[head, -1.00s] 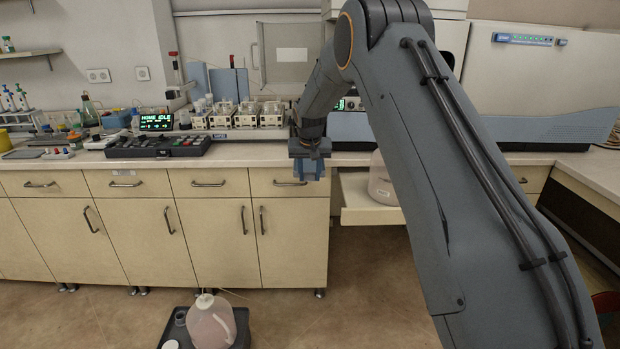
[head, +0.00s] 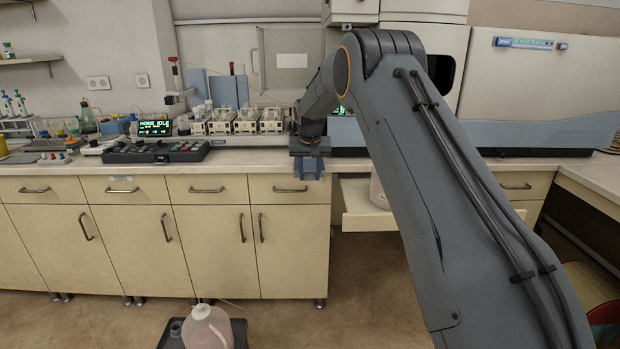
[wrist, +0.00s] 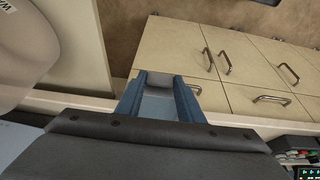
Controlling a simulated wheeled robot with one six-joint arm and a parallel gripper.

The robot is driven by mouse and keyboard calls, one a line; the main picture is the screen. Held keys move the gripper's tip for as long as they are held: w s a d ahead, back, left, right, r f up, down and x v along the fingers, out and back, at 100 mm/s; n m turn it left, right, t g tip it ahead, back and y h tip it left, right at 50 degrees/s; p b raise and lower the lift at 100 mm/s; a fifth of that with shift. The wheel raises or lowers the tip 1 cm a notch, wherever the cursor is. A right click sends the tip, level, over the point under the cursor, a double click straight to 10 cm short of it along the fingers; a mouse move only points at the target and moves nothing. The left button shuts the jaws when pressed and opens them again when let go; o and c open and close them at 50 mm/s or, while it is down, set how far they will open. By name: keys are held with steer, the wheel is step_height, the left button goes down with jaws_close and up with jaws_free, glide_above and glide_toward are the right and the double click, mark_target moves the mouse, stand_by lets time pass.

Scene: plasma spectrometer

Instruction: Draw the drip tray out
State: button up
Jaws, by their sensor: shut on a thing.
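My gripper (head: 306,172) points down near the bench's front edge, right of the middle. In the wrist view its two blue fingers (wrist: 160,95) stand apart, with a small grey block (wrist: 160,80) between them, which the gripper is shut on; I cannot tell what it is. A dark tray (head: 240,328) lies on the floor at the bottom, cut by the frame. A pinkish jug (head: 208,328) and a small grey cup stand on it. I cannot tell whether this is the drip tray.
A cream pull-out shelf (head: 368,221) juts from under the bench, right of my gripper, with a second jug (head: 377,194) on it, partly hidden by my arm. Closed cabinets with bar handles (head: 290,188) line the bench. The floor left of the tray is clear.

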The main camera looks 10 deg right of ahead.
mark_target(310, 169)
steer(key=shift+w+d+f+b, duration=0.1)
steer(key=shift+w+d+b, duration=0.1)
steer(key=shift+w+b, duration=0.65)
steer(key=shift+w+d+b, duration=0.15)
steer(key=shift+w+b, duration=0.55)
steer(key=shift+w, duration=0.25)
steer(key=shift+r, duration=0.3)
steer(key=shift+r+p, duration=0.45)
steer(key=shift+r, duration=1.3)
